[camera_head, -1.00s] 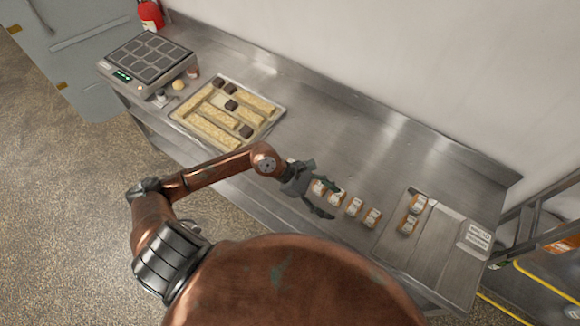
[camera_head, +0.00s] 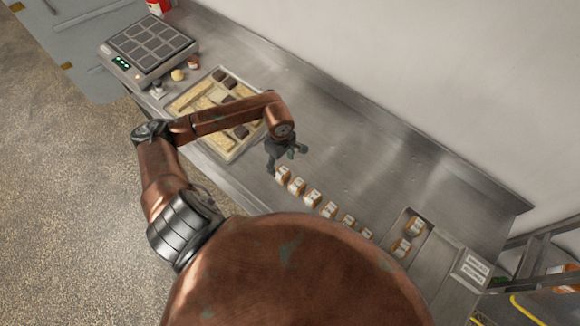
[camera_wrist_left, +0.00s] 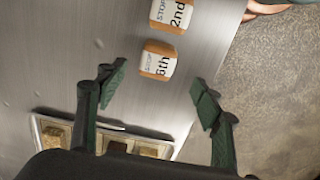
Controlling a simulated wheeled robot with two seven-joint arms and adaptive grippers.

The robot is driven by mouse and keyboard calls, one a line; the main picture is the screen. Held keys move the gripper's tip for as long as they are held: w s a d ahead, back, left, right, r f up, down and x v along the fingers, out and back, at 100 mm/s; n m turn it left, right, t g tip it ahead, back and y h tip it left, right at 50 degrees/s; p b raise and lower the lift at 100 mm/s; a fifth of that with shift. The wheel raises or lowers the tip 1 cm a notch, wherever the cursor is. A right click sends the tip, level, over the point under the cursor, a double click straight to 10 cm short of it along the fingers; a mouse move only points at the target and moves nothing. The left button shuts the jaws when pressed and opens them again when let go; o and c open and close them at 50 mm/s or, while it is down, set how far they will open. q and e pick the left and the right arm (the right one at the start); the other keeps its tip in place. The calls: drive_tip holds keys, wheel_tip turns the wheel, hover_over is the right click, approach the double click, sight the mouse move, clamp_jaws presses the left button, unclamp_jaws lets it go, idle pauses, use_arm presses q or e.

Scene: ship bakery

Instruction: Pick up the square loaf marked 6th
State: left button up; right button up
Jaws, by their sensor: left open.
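The square loaf marked 6th (camera_wrist_left: 158,60) is a small orange-brown block with a white printed band. It lies on the steel counter, ahead of and between the fingers in the left wrist view. In the head view it appears to be the leftmost loaf (camera_head: 283,174) of the row, its label too small to read. My left gripper (camera_wrist_left: 158,93) is open and empty, its fingers spread wider than the loaf and apart from it. In the head view the left gripper (camera_head: 286,152) is just beyond that end of the row. My right gripper is not in view.
The loaf marked 2nd (camera_wrist_left: 171,14) lies beside it, with several similar loaves continuing the row. A tray of pale bars and dark blocks (camera_head: 203,146) is at left, partly behind my arm. The counter behind the row is clear.

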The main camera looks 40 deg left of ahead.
sight(282, 172)
use_arm(q)
drive_tip(key=shift+a+f, duration=0.1)
drive_tip(key=shift+f, duration=0.3)
wheel_tip(282, 172, down, 3)
drive_tip(key=shift+w+f+p, duration=0.1)
drive_tip(key=shift+f+p, duration=0.1)
drive_tip(key=shift+p, duration=0.7)
wheel_tip(282, 172, down, 3)
drive_tip(key=shift+a+f+p, duration=0.15)
drive_tip(key=shift+f+p, duration=0.05)
drive_tip(key=shift+p, duration=0.2)
drive_tip(key=shift+w, duration=0.1)
drive_tip(key=c, duration=1.3)
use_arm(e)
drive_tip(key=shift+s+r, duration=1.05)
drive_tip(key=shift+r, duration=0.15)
